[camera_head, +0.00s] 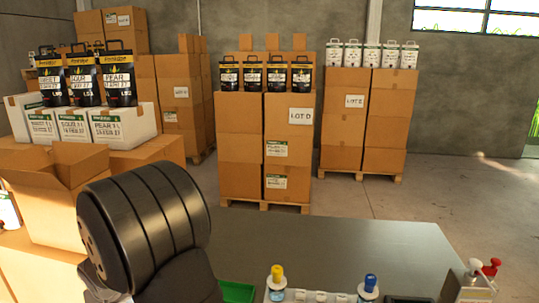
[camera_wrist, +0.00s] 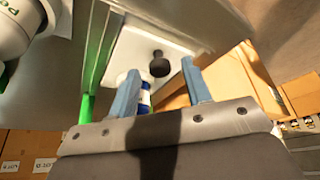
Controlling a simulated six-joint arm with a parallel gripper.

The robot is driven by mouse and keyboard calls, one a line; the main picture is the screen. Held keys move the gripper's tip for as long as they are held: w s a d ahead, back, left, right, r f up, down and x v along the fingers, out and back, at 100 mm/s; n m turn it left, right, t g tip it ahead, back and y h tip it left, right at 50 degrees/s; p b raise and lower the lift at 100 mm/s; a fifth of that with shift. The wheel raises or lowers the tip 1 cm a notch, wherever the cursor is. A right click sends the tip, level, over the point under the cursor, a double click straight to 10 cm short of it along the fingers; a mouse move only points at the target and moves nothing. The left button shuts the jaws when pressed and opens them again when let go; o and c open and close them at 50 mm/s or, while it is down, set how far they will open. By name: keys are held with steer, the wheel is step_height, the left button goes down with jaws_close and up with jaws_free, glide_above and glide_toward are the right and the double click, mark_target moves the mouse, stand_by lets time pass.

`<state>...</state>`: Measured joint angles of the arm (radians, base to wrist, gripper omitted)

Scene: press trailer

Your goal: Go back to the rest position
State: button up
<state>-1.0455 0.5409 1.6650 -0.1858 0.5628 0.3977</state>
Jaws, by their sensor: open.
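My gripper (camera_wrist: 160,68) shows in the wrist view with its two blue-grey fingers apart and nothing held between them. Beyond the fingers is a white plate (camera_wrist: 128,48) with a black knob (camera_wrist: 158,65). Part of a small bottle with a blue band (camera_wrist: 145,97) shows beside the left finger; I cannot tell whether they touch. In the head view my dark arm fills the lower left, and the gripper itself is not visible there.
A grey table (camera_head: 330,245) spans the front. On it are a yellow-capped bottle (camera_head: 277,282), a blue-capped bottle (camera_head: 369,285) and a green tray (camera_head: 238,292). An open carton (camera_head: 50,205) stands left of my arm. Stacked boxes (camera_head: 240,140) stand behind. The table's middle is clear.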

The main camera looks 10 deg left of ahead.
steer(key=shift+w+f, duration=0.1)
steer(key=shift+w, duration=1.4)
steer(key=s, duration=0.1)
steer(key=s+r, duration=0.1)
steer(key=s, duration=0.1)
steer(key=shift+s+d, duration=0.1)
steer(key=shift+s, duration=0.1)
steer(key=v, duration=1.5)
steer(key=shift+w, duration=0.1)
